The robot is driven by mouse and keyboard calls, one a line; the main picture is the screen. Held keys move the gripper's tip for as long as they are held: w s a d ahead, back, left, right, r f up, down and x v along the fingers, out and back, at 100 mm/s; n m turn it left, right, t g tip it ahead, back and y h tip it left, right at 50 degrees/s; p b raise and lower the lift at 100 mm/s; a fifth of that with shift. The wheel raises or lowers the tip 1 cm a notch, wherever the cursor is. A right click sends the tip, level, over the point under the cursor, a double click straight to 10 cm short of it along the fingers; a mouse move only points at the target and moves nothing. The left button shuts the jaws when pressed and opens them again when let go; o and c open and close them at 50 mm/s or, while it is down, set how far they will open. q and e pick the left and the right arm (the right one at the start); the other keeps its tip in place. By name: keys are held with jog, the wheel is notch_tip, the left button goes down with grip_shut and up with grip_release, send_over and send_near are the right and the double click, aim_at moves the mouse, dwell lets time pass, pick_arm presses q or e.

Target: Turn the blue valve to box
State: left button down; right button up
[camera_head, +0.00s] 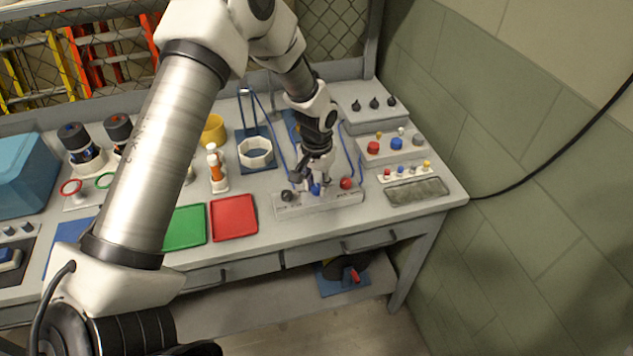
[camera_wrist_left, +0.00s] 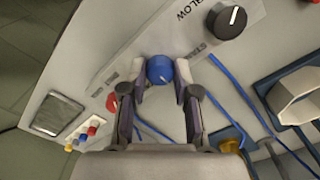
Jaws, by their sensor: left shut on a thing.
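The blue valve (camera_head: 316,190) is a round knob on a grey panel (camera_head: 336,201) near the front of the bench. It also shows in the left wrist view as the blue knob (camera_wrist_left: 159,69) with a white pointer line. My left gripper (camera_head: 315,182) reaches down from above and is shut on the blue valve, one finger on each side. A black knob (camera_wrist_left: 228,22) and a red knob (camera_wrist_left: 112,103) sit on the same panel on either side of it. Part of the panel's lettering shows; no "box" label can be read. My right gripper is not in view.
A red tray (camera_head: 233,217) and a green tray (camera_head: 185,228) lie left of the panel. A button box (camera_head: 392,144) and a dark pad (camera_head: 418,191) are to the right. A white octagonal holder (camera_head: 255,152) and blue cables are behind.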

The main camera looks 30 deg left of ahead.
aim_at(317, 187)
pick_arm(q)
jog(key=shift+s+f, duration=0.2)
jog(key=c, duration=1)
grip_release()
jog(key=shift+o, duration=0.8)
jog(key=shift+w, duration=0.2)
jog(key=shift+r, duration=0.15)
notch_tip(317, 187, up, 12)
